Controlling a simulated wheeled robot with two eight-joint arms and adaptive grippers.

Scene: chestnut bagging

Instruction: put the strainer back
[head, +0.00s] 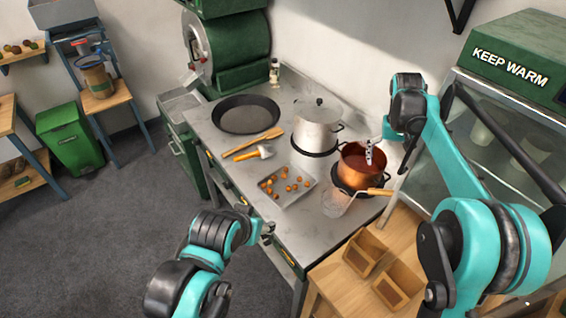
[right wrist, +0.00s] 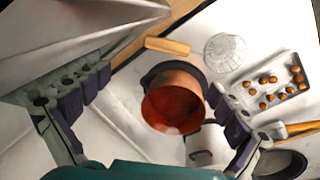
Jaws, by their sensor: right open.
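The strainer (head: 338,201) has a pale wire basket and a wooden handle. It sits by the counter's front right edge, beside the copper pot, its handle pointing right. In the right wrist view the strainer (right wrist: 225,52) is at the upper right, beyond the fingers, its handle to the left. My right gripper (head: 370,150) is open and empty above the copper pot (head: 362,165); in the right wrist view its fingers (right wrist: 160,84) are spread with the pot between them. My left gripper (head: 266,229) is near the counter's front edge, away from the strainer; its fingers are too small to read.
A metal tray (head: 284,203) with several chestnuts lies left of the strainer. Wooden boxes (head: 365,252) are in front; a keep-warm cabinet (head: 500,95) is at right.

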